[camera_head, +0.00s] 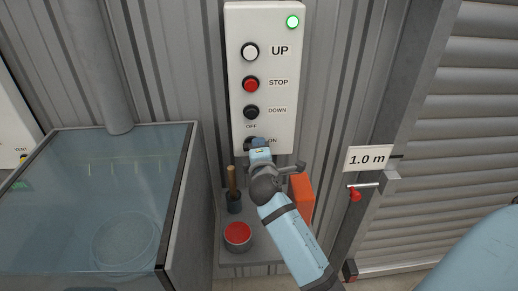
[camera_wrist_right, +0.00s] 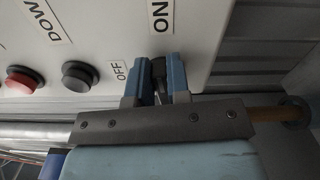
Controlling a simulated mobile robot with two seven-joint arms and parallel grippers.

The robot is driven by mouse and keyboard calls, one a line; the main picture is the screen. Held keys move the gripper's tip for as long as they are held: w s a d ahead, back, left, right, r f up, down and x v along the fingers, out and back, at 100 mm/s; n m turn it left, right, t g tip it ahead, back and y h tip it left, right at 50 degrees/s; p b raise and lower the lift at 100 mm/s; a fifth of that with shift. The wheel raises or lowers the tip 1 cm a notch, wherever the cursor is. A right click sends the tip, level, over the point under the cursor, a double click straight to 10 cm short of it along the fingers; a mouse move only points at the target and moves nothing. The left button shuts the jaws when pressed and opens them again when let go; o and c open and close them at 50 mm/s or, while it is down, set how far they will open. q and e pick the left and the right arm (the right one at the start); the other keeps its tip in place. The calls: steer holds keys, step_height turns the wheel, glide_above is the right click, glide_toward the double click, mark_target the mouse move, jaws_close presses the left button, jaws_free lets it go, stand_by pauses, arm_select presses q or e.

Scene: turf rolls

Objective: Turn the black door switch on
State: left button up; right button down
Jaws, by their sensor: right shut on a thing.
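The white control panel (camera_head: 263,60) on the corrugated wall carries UP, STOP and DOWN buttons and, at its bottom, a black switch (camera_wrist_right: 158,72) between the OFF and ON labels. My right gripper (camera_head: 258,146) is at this switch and covers most of it in the head view. In the right wrist view, the two blue fingers of my right gripper (camera_wrist_right: 159,78) stand on either side of the black knob and are shut on it. The switch's exact angle is hard to tell. A green lamp (camera_head: 292,22) is lit at the panel's top right. My left gripper is not in view.
Below the panel, a grey shelf (camera_head: 262,257) holds a red-filled pot (camera_head: 237,236), a wooden handle (camera_head: 231,178) in a dark cup, and an orange box (camera_head: 303,192). A glass-topped cabinet (camera_head: 95,195) stands left. A 1.0 m sign (camera_head: 367,158) and roller shutter (camera_head: 460,150) are right.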

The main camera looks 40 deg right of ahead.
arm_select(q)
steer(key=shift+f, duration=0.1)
arm_select(e)
steer(key=shift+f+m, duration=0.2)
steer(key=shift+m, duration=0.4)
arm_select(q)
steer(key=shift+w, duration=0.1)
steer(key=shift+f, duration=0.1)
arm_select(e)
steer(key=c, duration=1.1)
jaws_free()
steer(key=shift+s, duration=0.15)
